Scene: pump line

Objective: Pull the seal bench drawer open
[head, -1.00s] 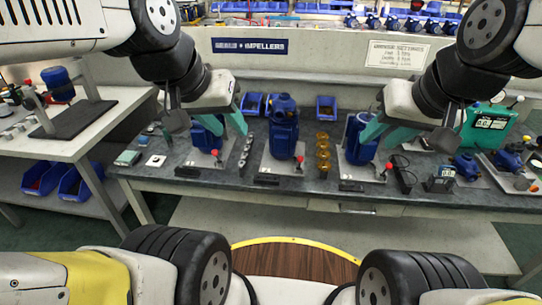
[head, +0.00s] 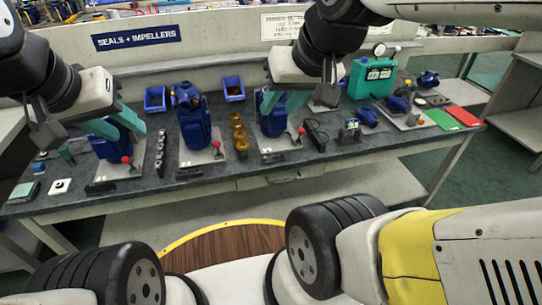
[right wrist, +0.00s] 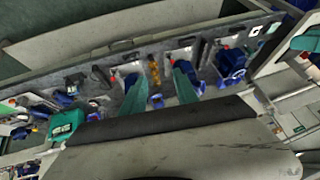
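The seal bench (head: 340,158) is the long dark-topped table below the "SEALS + IMPELLERS" sign (head: 137,38) in the head view. A pale drawer front (head: 283,180) shows under its front edge, right of centre, and looks flush and shut; its handle is too small to make out well. My left gripper (head: 130,134) has teal fingers spread apart, in front of the left blue pump. My right gripper (head: 281,108) is also open, overlapping the right blue pump in view. In the right wrist view its two teal fingers (right wrist: 165,92) are apart with nothing between them. Both are away from the drawer.
Blue pumps (head: 192,118), brass parts (head: 240,138), blue bins (head: 233,88) and a green case (head: 372,77) stand on the bench. Red-knobbed levers (head: 217,145) rise near its front edge. A round wooden surface (head: 225,245) with a yellow rim is in front of me.

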